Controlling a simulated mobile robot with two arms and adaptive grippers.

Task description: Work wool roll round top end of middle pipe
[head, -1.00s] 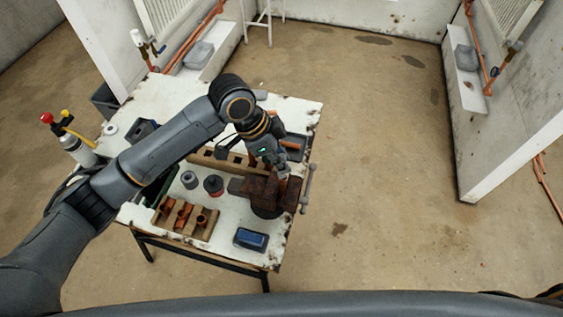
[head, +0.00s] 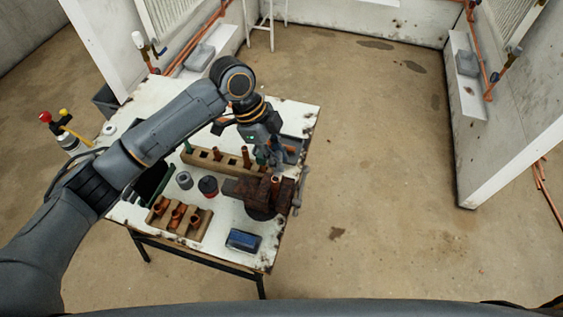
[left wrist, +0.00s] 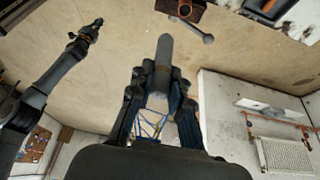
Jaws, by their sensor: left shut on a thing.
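My left gripper (head: 268,155) is over the back of the bench beside the vise. In the left wrist view (left wrist: 160,85) its fingers are shut on a grey roll (left wrist: 164,55), which looks like the wool roll. An upright copper pipe (head: 275,184) stands in the vise (head: 255,193), a little in front of the gripper. Roll and pipe look apart. Several pipes stand in a wooden block (head: 205,157) behind; which is the middle pipe I cannot tell. My right gripper (left wrist: 86,29) seems to show in the left wrist view, its jaw state unclear.
A torch bottle (head: 70,142) stands left. Floor to the right is clear.

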